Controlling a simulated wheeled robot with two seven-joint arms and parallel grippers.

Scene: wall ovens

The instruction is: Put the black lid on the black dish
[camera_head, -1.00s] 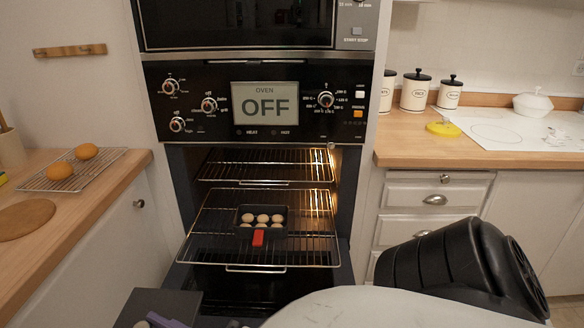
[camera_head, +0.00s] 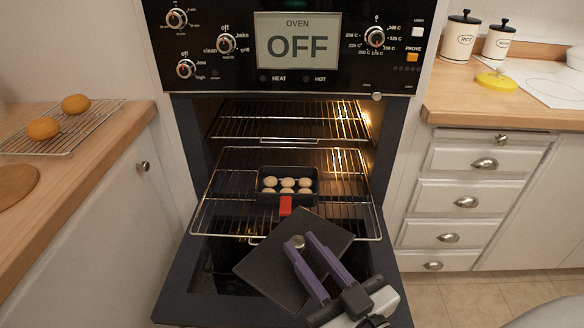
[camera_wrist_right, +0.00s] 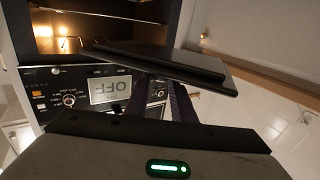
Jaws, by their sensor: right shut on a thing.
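The black dish (camera_head: 268,199) sits on the pulled-out lower oven rack, holding several pale round balls, with a red tab at its front. The black lid (camera_head: 262,262) is a flat square plate with a round metal knob (camera_head: 297,242). My right gripper (camera_head: 303,241), with purple fingers, is shut on the knob. It holds the lid tilted and turned, in front of the dish and apart from it in the picture. The lid also shows edge-on in the right wrist view (camera_wrist_right: 165,62). My left gripper is not in view.
The oven door (camera_head: 180,285) is open below. An empty upper rack (camera_head: 290,122) is above the dish. The left counter (camera_head: 95,150) has two orange round items on a wire rack. The right counter (camera_head: 470,110) has canisters and a yellow lid-like item.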

